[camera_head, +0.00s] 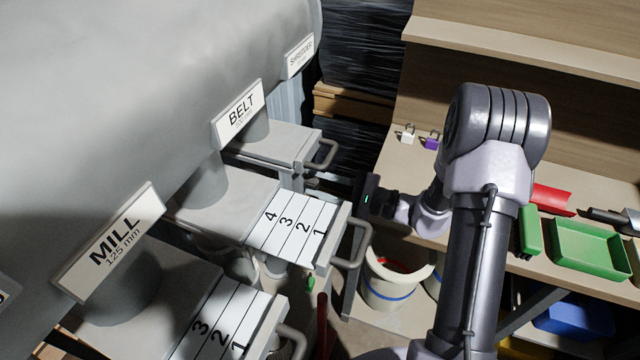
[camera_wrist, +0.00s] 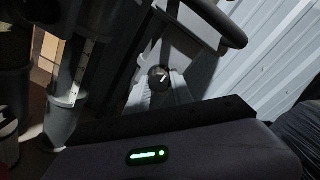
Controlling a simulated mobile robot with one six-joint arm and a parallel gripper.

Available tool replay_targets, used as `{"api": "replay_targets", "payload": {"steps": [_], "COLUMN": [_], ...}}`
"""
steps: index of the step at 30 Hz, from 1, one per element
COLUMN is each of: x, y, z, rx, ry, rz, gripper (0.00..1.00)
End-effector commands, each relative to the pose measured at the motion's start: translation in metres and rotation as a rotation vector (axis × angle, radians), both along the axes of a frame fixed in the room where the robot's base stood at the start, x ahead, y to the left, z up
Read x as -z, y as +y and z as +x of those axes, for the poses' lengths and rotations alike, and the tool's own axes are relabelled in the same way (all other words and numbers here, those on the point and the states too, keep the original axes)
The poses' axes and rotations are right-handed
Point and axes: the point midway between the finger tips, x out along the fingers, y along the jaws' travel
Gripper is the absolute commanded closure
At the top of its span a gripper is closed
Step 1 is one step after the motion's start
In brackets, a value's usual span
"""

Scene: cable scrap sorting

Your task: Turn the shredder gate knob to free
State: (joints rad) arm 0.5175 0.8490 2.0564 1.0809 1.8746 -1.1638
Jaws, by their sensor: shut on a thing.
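The shredder gate (camera_head: 275,143) is the farthest of the gates in the head view, a grey plate with a bar handle, below the SHREDDER sign (camera_head: 300,57). Its knob (camera_wrist: 159,76) shows in the wrist view as a small round black dial with a white pointer line slanting up to the right. No marking for free is readable. My gripper (camera_head: 322,182) reaches in from the right, just beneath that gate's handle. In the wrist view its grey fingers (camera_wrist: 165,90) are shut at the knob. The knob is hidden in the head view.
The belt gate (camera_head: 215,205) and its handle (camera_head: 355,243) stand close in front of my gripper. The mill gate (camera_head: 165,300) is nearer. A white bucket (camera_head: 390,290) stands below. The workbench at right holds padlocks (camera_head: 432,140) and a green tray (camera_head: 590,250).

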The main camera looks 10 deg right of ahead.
Motion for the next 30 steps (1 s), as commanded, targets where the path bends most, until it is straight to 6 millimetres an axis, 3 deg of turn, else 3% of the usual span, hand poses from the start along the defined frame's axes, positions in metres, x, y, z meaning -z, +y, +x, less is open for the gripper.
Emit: {"api": "replay_targets", "payload": {"steps": [1,2,5,20,23,30], "x": [0.000,0.000,0.000,-0.001,-0.002,-0.004], "y": [0.000,0.000,0.000,-0.005,-0.020,-0.081], "z": [0.000,0.000,0.000,-0.003,-0.013,-0.057], "rx": [-0.001,-0.001,-0.001,0.001,0.004,0.006], "ry": [0.000,0.000,0.000,0.000,0.002,0.001], "rz": [-0.001,-0.001,-0.001,-0.001,0.001,0.000], "gripper": [1.00,0.68,0.50,0.50,0.50,0.50]}}
